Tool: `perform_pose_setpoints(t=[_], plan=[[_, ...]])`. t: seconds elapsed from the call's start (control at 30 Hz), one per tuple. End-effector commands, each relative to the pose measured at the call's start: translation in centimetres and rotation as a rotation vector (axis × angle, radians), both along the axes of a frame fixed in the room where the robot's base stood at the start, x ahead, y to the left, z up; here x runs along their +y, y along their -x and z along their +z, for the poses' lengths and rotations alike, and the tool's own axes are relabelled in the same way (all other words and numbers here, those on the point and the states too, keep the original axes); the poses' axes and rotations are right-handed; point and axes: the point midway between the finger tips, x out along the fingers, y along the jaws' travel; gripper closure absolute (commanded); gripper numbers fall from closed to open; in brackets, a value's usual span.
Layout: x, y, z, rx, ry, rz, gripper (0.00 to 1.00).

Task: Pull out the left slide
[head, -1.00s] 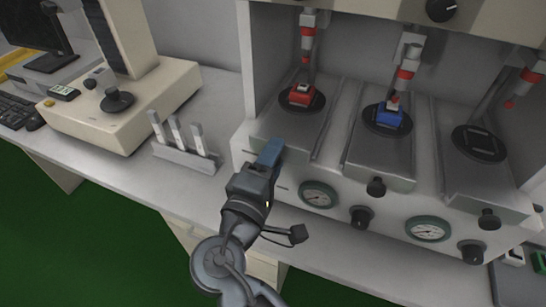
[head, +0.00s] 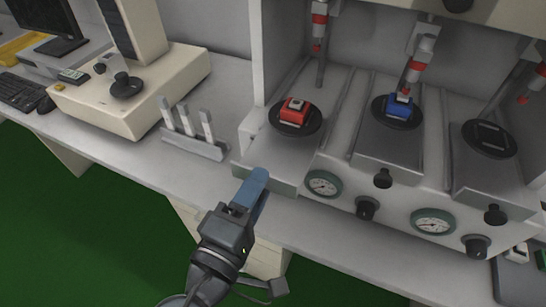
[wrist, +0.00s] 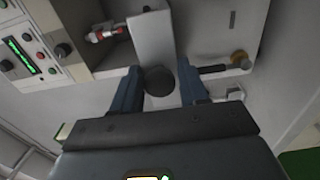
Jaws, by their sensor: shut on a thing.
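The left slide (head: 286,152) is a grey metal plate. It carries a dark round pad with a red block (head: 295,112) on it. Its front end sticks out past the machine's front, further than the middle slide (head: 392,147). My gripper (head: 252,187), with blue fingers, is at the front of the left slide. In the wrist view my gripper (wrist: 160,74) has its fingers on both sides of the slide's dark round knob (wrist: 159,81) and is shut on it. In the head view the knob is hidden behind the fingers.
The middle slide carries a blue block (head: 398,106); the right slide (head: 484,160) has an empty dark pad. Gauges and knobs line the machine's front. A rack (head: 194,145) with upright grey pieces stands to the left, beside a beige instrument (head: 130,95).

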Motion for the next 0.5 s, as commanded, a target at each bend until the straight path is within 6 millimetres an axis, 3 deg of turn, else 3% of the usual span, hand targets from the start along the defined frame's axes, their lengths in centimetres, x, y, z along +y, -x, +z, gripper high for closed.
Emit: perform_pose_setpoints(t=[0.1,0.2,0.5], plan=[[1.0,2.2,0.1,0.000,0.001,0.006,1.00],[1.2,3.1,0.1,-0.001,0.000,0.004,1.00],[1.3,3.3,0.1,-0.001,0.000,0.004,1.00]])
